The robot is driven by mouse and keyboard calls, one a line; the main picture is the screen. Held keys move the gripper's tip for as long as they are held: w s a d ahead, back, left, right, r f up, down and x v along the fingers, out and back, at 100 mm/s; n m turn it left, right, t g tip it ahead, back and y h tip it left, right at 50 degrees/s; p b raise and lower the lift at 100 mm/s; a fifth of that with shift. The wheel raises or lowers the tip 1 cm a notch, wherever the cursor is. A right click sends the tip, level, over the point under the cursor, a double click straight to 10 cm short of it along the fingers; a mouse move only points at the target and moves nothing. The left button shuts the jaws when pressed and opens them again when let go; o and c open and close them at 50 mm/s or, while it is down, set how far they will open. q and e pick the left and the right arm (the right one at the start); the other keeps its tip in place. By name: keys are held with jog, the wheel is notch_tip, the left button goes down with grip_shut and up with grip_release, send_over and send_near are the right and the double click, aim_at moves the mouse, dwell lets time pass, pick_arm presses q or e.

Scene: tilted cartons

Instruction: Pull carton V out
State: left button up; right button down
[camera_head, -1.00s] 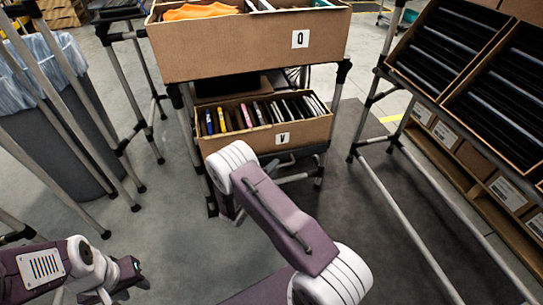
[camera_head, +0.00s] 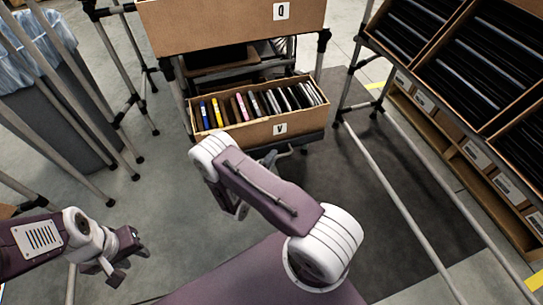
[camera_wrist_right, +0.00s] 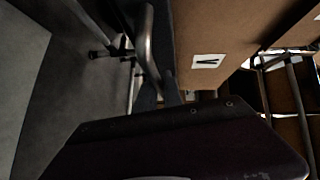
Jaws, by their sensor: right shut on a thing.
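Carton V (camera_head: 262,131) is a brown open box marked V on its front wall, holding a row of thin upright items, several of them coloured. It sticks out of the rack, below the carton marked Q. In the right wrist view its wall and V label (camera_wrist_right: 208,61) fill the upper right. In the head view my right arm hides most of that gripper. My left gripper (camera_head: 136,243) hangs empty at the lower left, its jaw gap unclear.
Carton Q (camera_head: 235,25) sits on the rack above. A slanted rack of dark-slotted cartons (camera_head: 465,50) stands at the right, with its pale tube legs reaching toward me. A grey bin with a clear liner (camera_head: 50,100) is at the left. Floor between is clear.

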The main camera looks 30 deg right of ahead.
jog(key=c, duration=1.8)
grip_release()
jog(key=shift+o, duration=0.2)
jog(key=p+v, duration=0.3)
jog(key=v, duration=0.6)
jog(key=shift+p, duration=0.4)
